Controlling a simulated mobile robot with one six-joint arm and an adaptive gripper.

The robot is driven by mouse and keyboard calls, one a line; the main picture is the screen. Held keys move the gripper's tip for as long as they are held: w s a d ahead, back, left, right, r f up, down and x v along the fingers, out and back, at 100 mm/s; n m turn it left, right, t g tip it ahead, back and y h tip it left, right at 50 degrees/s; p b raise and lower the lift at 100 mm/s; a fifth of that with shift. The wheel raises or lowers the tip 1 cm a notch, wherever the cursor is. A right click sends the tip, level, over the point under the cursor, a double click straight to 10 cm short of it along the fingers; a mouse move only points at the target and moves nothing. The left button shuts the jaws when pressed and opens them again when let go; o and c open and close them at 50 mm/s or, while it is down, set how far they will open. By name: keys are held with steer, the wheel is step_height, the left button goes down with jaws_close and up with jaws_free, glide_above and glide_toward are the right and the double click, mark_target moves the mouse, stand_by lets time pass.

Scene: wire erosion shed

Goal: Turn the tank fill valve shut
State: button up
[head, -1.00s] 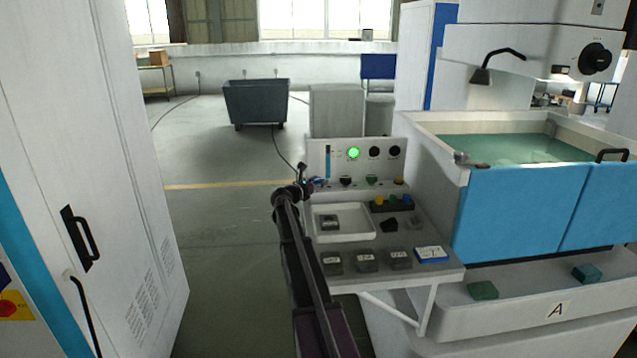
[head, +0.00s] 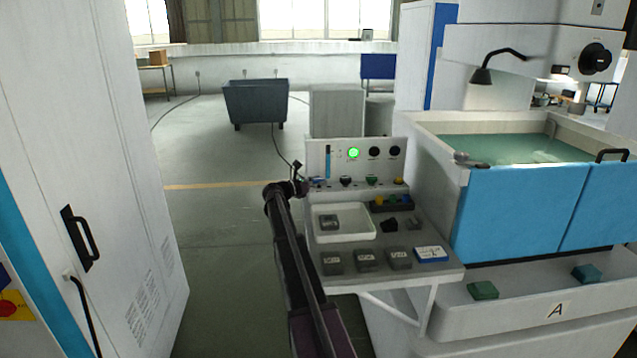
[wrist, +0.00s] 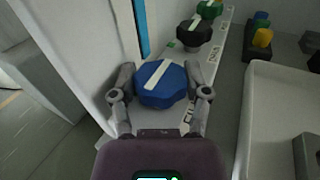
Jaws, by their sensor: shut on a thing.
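In the wrist view, my gripper (wrist: 160,72) has its two fingers on either side of a blue knob (wrist: 151,97) and is shut on it. The knob has a white bar across its top, slanting from lower left to upper right. In the head view, my gripper (head: 299,178) is at the left end of the control panel's row of knobs. The blue knob is small there and partly hidden by my gripper. A blue vertical strip (wrist: 142,28) rises on the panel behind the knob.
A black knob (wrist: 194,33) and a green knob (wrist: 210,9) stand farther along the same strip. A white tray (head: 352,234) and several grey blocks lie on the shelf. The blue-fronted tank (head: 515,210) holds greenish liquid. A white cabinet (head: 120,150) stands left; open floor lies between.

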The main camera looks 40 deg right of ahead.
steer(key=o, duration=1.2)
steer(key=shift+w, duration=0.1)
steer(key=shift+c, duration=0.2)
steer(key=a, duration=0.8)
steer(key=shift+w, duration=0.35)
